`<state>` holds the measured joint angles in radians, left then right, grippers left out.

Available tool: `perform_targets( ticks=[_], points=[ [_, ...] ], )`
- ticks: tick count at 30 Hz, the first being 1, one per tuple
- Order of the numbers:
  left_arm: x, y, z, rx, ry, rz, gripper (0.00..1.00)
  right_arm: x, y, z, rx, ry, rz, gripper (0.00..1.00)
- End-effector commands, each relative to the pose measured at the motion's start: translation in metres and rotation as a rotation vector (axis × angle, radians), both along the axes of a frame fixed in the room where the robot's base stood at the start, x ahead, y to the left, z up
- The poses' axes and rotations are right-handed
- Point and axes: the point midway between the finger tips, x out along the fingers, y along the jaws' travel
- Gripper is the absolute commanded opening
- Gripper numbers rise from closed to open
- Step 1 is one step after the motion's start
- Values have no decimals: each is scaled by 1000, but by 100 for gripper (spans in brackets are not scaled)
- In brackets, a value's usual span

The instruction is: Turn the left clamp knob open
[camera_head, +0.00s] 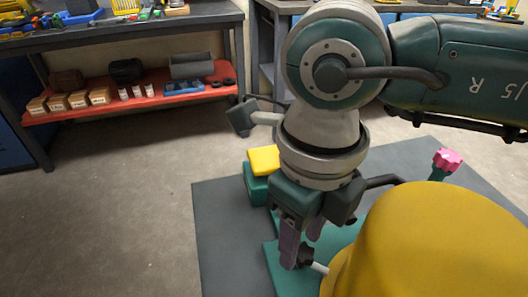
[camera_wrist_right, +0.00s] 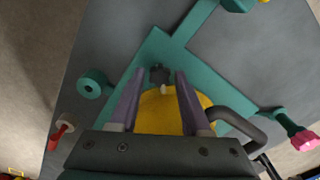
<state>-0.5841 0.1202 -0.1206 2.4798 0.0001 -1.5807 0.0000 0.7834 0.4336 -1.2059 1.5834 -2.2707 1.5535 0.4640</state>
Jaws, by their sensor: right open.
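A pink star-shaped clamp knob (camera_head: 447,159) stands on a teal post at the far right of the fixture; it also shows at the right of the right wrist view (camera_wrist_right: 303,140). A red knob (camera_wrist_right: 60,133) with a pale end is at the left of that view, and I do not see it in the head view. I cannot tell which is the left clamp knob. A big yellow motor (camera_head: 430,240) sits over the teal fixture (camera_head: 275,262). My right gripper (camera_head: 302,248) is open, its fingertips around or near the motor's dark shaft end (camera_wrist_right: 158,74), apart from both knobs. My left gripper is out of view.
A teal block with a yellow top (camera_head: 263,160) stands on the grey mat (camera_head: 220,235). A workbench with a red shelf (camera_head: 130,101) is at the back left. The floor at left is clear.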

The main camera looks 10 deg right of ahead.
Motion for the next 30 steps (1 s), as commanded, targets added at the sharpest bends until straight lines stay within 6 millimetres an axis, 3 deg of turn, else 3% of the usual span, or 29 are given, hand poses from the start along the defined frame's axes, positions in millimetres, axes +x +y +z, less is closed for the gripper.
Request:
perform_targets(
  ticks=[11, 24, 30],
  points=[
    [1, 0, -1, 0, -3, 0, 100, 0, 0, -9, 1, 1, 1, 47],
    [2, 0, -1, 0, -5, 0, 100, 0, 0, -9, 2, 1, 1, 0],
    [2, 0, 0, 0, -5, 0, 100, 0, 0, -9, 2, 0, 1, 0]
  ],
)
